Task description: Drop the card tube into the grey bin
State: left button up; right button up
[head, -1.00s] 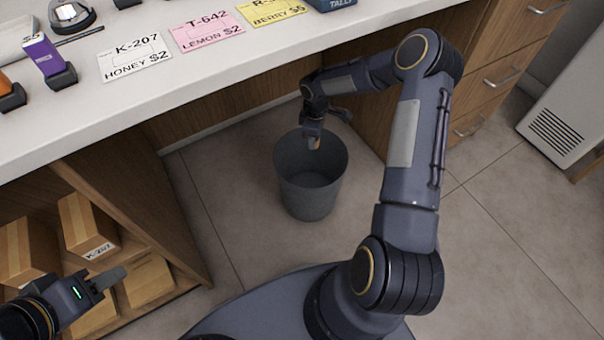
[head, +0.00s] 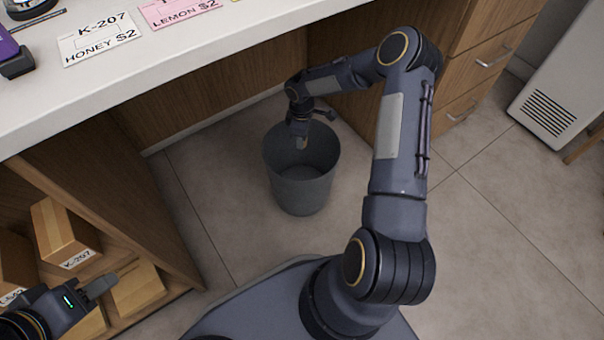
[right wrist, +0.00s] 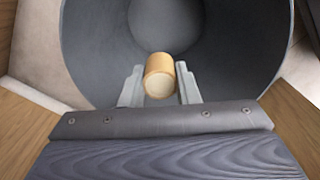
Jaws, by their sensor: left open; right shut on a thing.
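The grey bin (head: 303,188) stands on the floor under the counter, open end up. My right gripper (head: 301,142) points down over the bin's mouth. In the right wrist view my right gripper (right wrist: 160,88) is shut on the card tube (right wrist: 159,78), a short tan cylinder, with the bin's inner wall (right wrist: 95,45) around and below it. My left gripper (head: 100,290) is open and empty at the lower left, in front of the shelf.
The white counter top (head: 190,50) with price cards (head: 98,38) runs above the bin. Cardboard boxes (head: 65,235) sit on shelves at the left. Wooden drawers (head: 480,75) and a white vented unit (head: 560,95) stand at the right. The floor (head: 490,240) in front is clear.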

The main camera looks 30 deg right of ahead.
jog(key=o, duration=1)
notch_tip(320, 180, up, 8)
jog(key=p, duration=0.3)
jog(key=shift+f, duration=0.1)
